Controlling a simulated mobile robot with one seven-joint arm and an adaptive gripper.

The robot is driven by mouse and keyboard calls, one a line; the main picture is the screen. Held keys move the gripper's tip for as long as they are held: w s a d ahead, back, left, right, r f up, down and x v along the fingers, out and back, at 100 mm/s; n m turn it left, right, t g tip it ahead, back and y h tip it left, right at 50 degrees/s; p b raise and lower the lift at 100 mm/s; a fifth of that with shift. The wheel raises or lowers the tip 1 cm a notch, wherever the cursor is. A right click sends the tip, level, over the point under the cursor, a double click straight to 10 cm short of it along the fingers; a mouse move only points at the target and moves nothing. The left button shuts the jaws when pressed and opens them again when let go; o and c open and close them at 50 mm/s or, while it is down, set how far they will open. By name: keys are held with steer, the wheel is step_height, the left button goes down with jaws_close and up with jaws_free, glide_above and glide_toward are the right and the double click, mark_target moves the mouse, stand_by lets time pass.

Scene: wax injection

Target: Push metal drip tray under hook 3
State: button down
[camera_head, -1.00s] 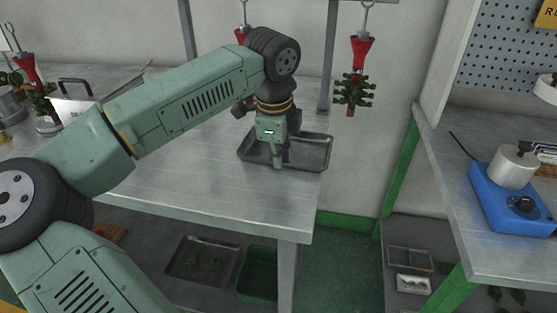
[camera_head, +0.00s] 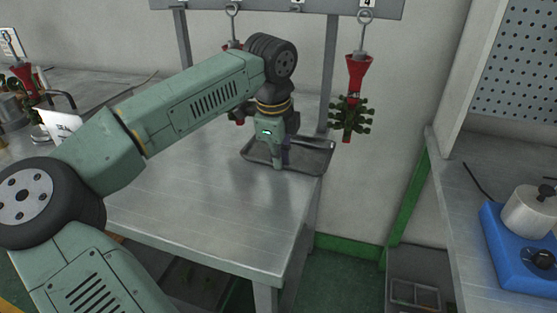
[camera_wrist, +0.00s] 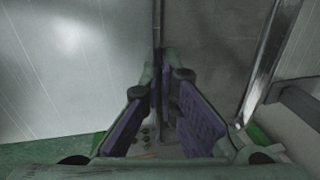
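The metal drip tray (camera_head: 322,164) is a shallow grey rectangular pan lying on the table, near its right edge and below the hanging rack. My gripper (camera_head: 280,160) points down at the tray's near side, overlapping its front rim. The wrist view shows my gripper's purple-padded fingers (camera_wrist: 165,85) close together at the tips, at the end of a thin dark line. I cannot tell whether they pinch the rim or merely touch it. Hooks hang from the rack (camera_head: 270,5); a small plate (camera_head: 297,4) marks a position above the tray, its number unclear.
A red-and-green wax tree (camera_head: 352,112) hangs right of the tray; another (camera_head: 232,47) is partly behind my arm. A rack post (camera_head: 328,75) stands behind the tray. The front of the table (camera_head: 220,215) is clear. A blue machine (camera_head: 515,250) stands on the right bench.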

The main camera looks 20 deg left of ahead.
steer(key=shift+w, duration=0.3)
steer(key=c, duration=2.3)
jaws_free()
steer(key=o, duration=0.6)
steer(key=r, duration=0.3)
steer(key=s+r, duration=0.1)
steer(key=r, duration=0.3)
steer(key=shift+s+r, duration=0.2)
